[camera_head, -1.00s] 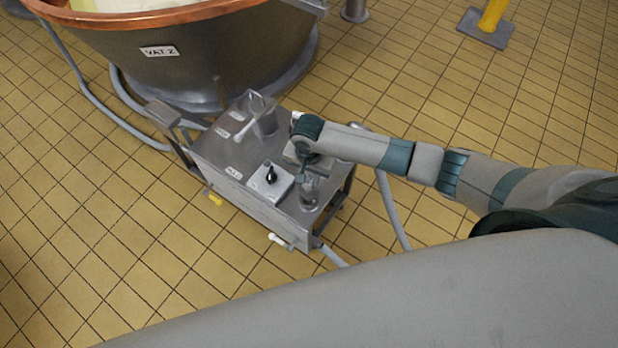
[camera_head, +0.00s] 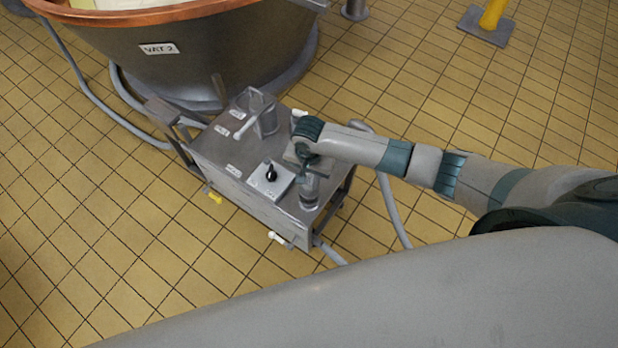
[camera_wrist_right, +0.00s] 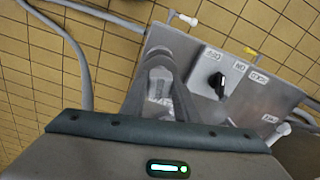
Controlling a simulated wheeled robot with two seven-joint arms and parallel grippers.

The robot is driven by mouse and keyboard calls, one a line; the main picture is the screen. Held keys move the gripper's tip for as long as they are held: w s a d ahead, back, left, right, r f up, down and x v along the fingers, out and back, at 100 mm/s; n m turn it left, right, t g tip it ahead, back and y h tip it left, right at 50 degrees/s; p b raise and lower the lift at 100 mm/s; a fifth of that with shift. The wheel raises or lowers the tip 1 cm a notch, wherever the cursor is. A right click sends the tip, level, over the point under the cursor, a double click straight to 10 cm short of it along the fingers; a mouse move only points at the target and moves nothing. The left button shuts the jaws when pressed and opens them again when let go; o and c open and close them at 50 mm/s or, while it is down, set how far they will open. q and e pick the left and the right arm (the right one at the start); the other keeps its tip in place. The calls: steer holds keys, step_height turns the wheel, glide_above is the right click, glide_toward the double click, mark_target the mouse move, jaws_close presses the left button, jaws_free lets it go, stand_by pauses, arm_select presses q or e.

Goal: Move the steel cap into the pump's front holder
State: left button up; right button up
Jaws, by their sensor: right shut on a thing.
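The pump (camera_head: 215,155) is a grey steel box on the floor, with a labelled top. My right gripper (camera_head: 310,177) is over its right end, pointing down. It is shut on the steel cap, a grey round piece (camera_wrist_right: 158,78) between the fingers in the right wrist view. In the head view a short steel cylinder (camera_head: 310,191) stands right below the fingers. I cannot tell there where the cap ends and a holder begins, or whether the cap is seated. The gripper hides part of this spot. My left gripper is not in view.
A switch box with a black knob (camera_head: 270,174) sits just left of the gripper on the pump top. A steel fitting with a handle (camera_head: 262,113) stands farther back. A copper-rimmed vat (camera_head: 200,60) is behind. Grey hoses (camera_head: 392,210) run across the tiled floor.

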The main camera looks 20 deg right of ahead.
steer(key=shift+f+b, duration=0.7)
steer(key=shift+f, duration=1.2)
steer(key=shift+f, duration=0.55)
stand_by(0.7)
steer(key=o, duration=1.3)
steer(key=shift+c, duration=0.2)
step_height(320, 180, up, 17)
steer(key=shift+r+b, duration=0.2)
steer(key=shift+b, duration=0.15)
